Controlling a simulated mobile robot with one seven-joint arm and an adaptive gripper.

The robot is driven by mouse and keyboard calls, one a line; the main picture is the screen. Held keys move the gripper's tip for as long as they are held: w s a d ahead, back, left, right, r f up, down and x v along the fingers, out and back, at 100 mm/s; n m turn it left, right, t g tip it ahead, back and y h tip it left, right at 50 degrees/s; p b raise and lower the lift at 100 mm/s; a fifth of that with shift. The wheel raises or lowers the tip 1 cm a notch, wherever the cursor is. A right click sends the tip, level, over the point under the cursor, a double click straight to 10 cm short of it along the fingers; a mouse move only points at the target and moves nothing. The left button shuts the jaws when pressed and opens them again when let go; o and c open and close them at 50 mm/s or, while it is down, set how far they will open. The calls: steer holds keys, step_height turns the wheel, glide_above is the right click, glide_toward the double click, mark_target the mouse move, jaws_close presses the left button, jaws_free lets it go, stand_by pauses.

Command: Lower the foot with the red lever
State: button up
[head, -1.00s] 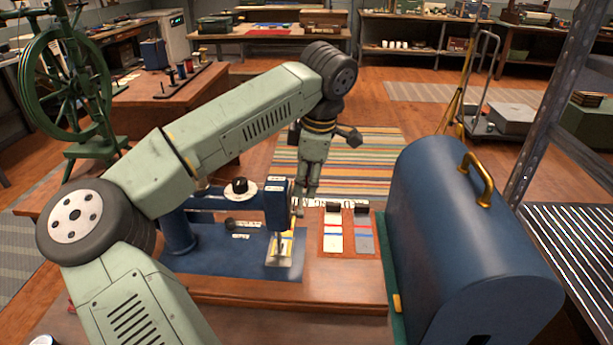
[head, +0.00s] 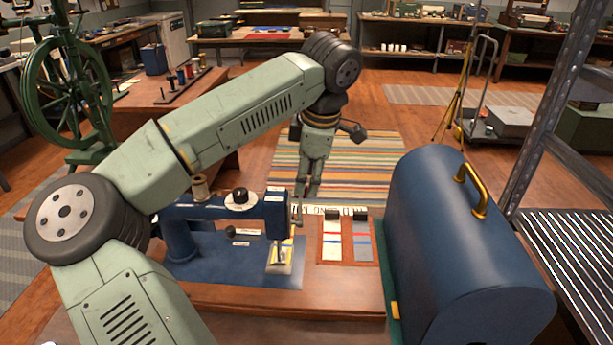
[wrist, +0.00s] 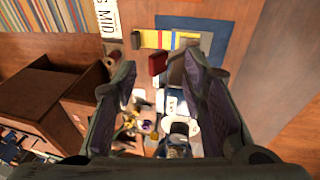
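The blue sewing machine (head: 182,240) stands on the wooden table, with its head (head: 277,210) at the right end and the presser foot (head: 281,254) over a yellowish cloth on the bed. My gripper (head: 300,200) hangs on the far side of the machine's head, largely hidden there. In the wrist view my gripper (wrist: 160,80) is open, its two dark fingers wide apart. A small dark red piece (wrist: 157,64), possibly the red lever, shows between and just beyond the fingertips, apart from them. No red lever can be made out in the head view.
A big blue case (head: 460,250) with a brass handle stands close on the right. Two sample cards (head: 346,240) lie between it and the machine, with a lettered strip behind. A spool (head: 200,188) and a black-and-white dial (head: 240,197) top the machine.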

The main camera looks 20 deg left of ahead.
steer(key=p+v, duration=0.2)
steer(key=v, duration=0.2)
steer(key=shift+r, duration=0.1)
steer(key=shift+s, duration=0.1)
stand_by(0.7)
